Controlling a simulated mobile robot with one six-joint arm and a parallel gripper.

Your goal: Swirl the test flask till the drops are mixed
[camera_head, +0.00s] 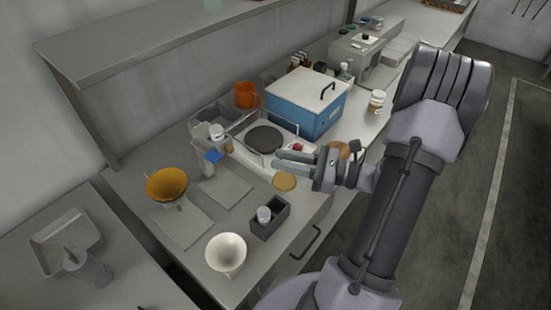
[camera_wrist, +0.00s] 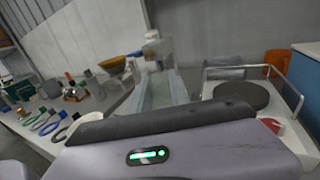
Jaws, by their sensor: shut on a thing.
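My gripper (camera_head: 278,160) reaches left over the bench, in front of the round dark plate (camera_head: 264,139). In the wrist view its pale fingers (camera_wrist: 160,88) point away from the camera, close together. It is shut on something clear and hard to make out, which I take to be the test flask. Its outline and any drops or colour in it cannot be told apart from the fingers and the bench behind. The dark plate also shows in the wrist view (camera_wrist: 241,95), right of the fingers.
A blue box (camera_head: 300,118) with a white lid stands behind the plate, with an orange jug (camera_head: 246,95) beside it. A blue-topped bottle (camera_head: 208,162), a yellow funnel (camera_head: 167,184), a white funnel (camera_head: 226,254) and a grey block (camera_head: 268,229) stand left and front.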

